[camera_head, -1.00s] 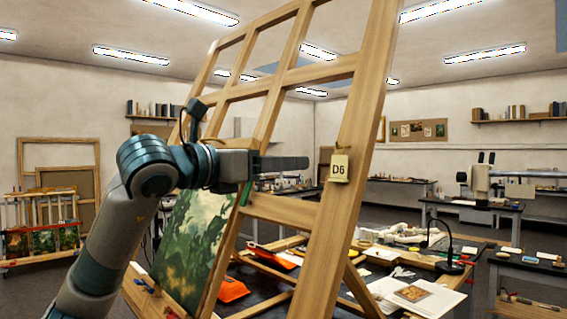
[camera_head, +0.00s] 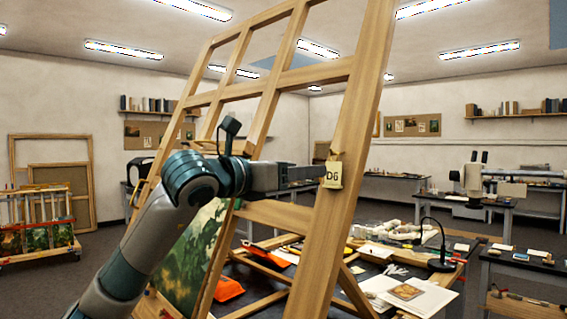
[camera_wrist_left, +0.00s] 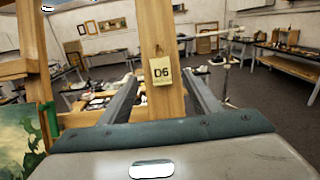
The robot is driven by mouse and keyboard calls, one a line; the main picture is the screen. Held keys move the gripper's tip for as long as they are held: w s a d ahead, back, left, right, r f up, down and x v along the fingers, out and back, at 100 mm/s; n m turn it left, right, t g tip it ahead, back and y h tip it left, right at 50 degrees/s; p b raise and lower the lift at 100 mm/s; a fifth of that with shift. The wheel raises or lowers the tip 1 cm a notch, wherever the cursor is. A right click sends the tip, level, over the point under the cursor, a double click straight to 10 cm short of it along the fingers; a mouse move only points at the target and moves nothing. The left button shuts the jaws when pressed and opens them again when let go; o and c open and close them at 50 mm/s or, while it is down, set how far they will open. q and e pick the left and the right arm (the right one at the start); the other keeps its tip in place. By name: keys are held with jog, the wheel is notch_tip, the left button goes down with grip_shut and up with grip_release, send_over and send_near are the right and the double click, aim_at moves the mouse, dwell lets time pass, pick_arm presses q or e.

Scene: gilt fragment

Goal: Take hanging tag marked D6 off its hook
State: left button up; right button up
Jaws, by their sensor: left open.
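The cream tag marked D6 (camera_head: 333,174) hangs against the right wooden upright of the large easel frame (camera_head: 345,140). The fingers look apart from the tag, and nothing is held. My right gripper is not in view.
A green painting (camera_head: 192,255) rests on the easel at lower left. Behind the easel stands a worktable with papers (camera_head: 415,290), orange items (camera_head: 229,289) and a black lamp (camera_head: 440,262). A rack of canvases (camera_head: 38,225) stands far left.

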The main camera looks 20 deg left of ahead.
aim_at(333, 165)
pick_arm(q)
jog(key=p+x, duration=0.4)
jog(key=x, duration=0.5)
jog(key=shift+w+d+p, duration=0.2)
jog(key=shift+w+p, duration=0.1)
jog(key=shift+w, duration=0.3)
jog(key=c, duration=1.1)
jog(key=shift+r, duration=0.2)
